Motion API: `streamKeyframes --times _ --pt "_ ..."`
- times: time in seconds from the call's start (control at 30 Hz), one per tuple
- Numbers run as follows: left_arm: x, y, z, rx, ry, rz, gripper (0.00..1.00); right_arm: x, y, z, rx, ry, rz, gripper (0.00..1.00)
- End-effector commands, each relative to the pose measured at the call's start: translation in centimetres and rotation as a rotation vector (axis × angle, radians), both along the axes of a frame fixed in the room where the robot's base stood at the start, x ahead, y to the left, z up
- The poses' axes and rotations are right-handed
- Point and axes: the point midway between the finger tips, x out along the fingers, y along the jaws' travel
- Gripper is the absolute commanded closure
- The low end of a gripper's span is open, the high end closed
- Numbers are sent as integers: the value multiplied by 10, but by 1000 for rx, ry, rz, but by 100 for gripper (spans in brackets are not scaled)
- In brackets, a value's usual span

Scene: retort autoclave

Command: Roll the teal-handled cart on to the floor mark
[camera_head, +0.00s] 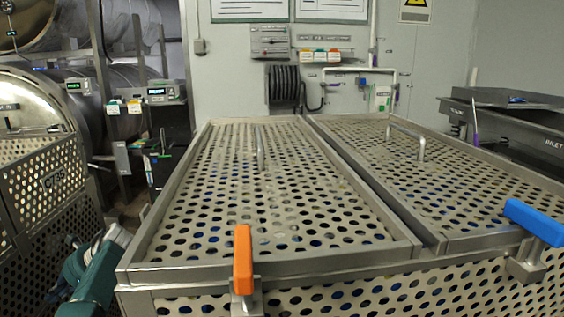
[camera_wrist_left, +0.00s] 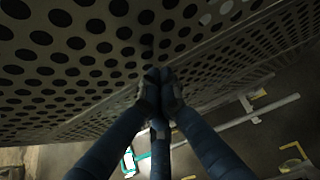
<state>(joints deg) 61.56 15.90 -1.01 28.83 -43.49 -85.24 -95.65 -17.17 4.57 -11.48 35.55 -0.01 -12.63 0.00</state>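Perforated steel cart baskets fill the front of the head view. The nearer left lid (camera_head: 200,265) has an orange handle (camera_head: 243,260) at its front, and the right one has a blue handle (camera_head: 535,222). I cannot make out a teal handle on a cart. My left gripper (camera_head: 68,243) is low at the left of the nearer basket. In the left wrist view its dark fingers (camera_wrist_left: 160,78) come together close to a perforated wall (camera_wrist_left: 100,60); nothing shows between them. A small teal-edged shape (camera_wrist_left: 132,162) lies below, unclear. My right gripper is out of view.
A perforated basket marked CT35 (camera_head: 45,190) stands at the left by a round vessel (camera_head: 40,100). A steel bench (camera_head: 520,120) is at the right. In the left wrist view, yellow corner marks (camera_wrist_left: 292,152) lie on the floor beyond a steel bar (camera_wrist_left: 230,125).

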Motion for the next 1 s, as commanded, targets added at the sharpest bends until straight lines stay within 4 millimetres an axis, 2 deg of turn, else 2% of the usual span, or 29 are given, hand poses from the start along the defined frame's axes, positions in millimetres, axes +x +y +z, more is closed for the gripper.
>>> streamKeyframes --times 0.03,1.0 --pt "-2 15 10 28 -7 2 100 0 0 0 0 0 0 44" --pt "-4 46 12 29 -9 2 100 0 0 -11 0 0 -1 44"
